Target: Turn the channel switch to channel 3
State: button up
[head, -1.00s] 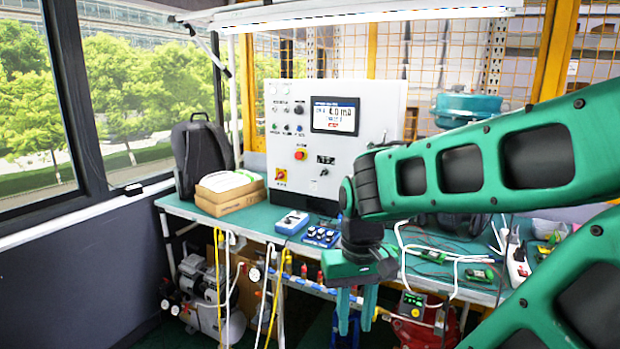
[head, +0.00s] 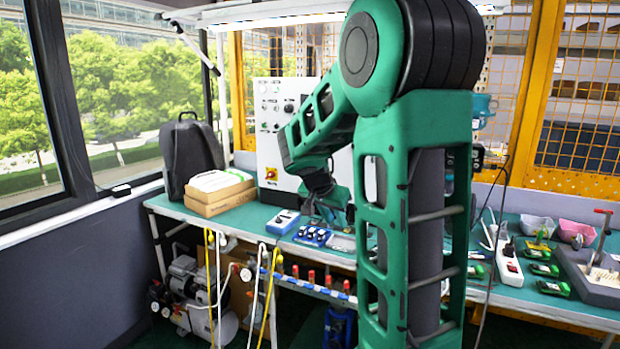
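A white control cabinet (head: 259,130) stands at the back of the bench. Its left side shows several small knobs and buttons, among them a black knob (head: 289,108), and a red and yellow rotary switch (head: 270,174) lower down. I cannot read the labels, so I cannot tell which one is the channel switch or where it points. My arm covers the cabinet's middle and right, with its display. My gripper (head: 332,208) is low in front of the cabinet, over the bench. Its fingers are too small and hidden to tell open from shut.
The green bench (head: 260,222) carries cardboard boxes (head: 218,197), a backpack (head: 192,147), a blue device (head: 283,221) and a blue unit with black knobs (head: 312,236). Pink and white bins (head: 576,232) and small green devices stand at the right. Hoses hang at the front.

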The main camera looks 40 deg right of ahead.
jog(key=w+d+m+t+h, duration=0.2)
jog(key=w+d+h, duration=0.15)
jog(key=w, duration=0.65)
jog(key=w+d+m+t+h, duration=0.1)
jog(key=w+d+m+h, duration=0.3)
jog(key=w, duration=0.6)
jog(key=w+d+m+t+h, duration=0.1)
jog(key=w+d+t+h, duration=0.3)
jog(key=w, duration=0.7)
jog(key=w+d+g+y, duration=0.1)
jog(key=w+d+g, duration=0.1)
jog(key=d, duration=0.9)
jog(key=shift+w+d+f, duration=0.15)
jog(key=shift+w, duration=0.75)
jog(key=shift+y, duration=0.25)
grip_shut()
